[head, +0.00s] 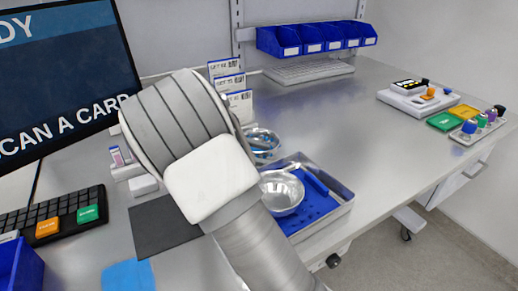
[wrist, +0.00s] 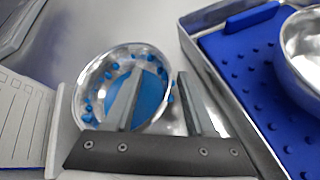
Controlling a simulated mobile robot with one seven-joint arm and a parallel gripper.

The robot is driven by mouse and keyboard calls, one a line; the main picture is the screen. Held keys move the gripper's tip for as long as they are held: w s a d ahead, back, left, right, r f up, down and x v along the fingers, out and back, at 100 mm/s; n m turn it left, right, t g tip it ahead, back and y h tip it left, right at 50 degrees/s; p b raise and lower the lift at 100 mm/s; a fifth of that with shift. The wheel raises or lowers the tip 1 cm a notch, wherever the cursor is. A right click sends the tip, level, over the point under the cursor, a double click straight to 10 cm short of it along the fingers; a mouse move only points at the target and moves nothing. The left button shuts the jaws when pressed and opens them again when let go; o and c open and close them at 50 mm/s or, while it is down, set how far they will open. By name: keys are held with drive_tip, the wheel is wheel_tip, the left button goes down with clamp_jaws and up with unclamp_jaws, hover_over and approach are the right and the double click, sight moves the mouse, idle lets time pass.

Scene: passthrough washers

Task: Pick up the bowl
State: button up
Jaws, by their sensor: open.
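A shiny metal bowl (wrist: 128,54) with a blue inside patch and small blue pieces stands on the table in the wrist view. It also shows in the head view (head: 264,134), partly hidden by my arm. My gripper (wrist: 160,74) is open, its left finger over the bowl's inside and its right finger outside the right rim. Contact with the rim cannot be told. A second metal bowl (head: 280,195) sits in the blue-lined metal tray (head: 345,206), and shows at the right edge of the wrist view (wrist: 306,52). The arm hides my gripper in the head view.
White card holders (head: 238,103) stand just behind the first bowl. A monitor (head: 60,70) and keyboard (head: 55,212) are at left. Blue bins (head: 315,38) hang at the back. Small boxes and bottles (head: 440,105) are at far right. The table between is clear.

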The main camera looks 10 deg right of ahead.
clamp_jaws()
drive_tip(key=shift+r, duration=0.1)
idle(0.4)
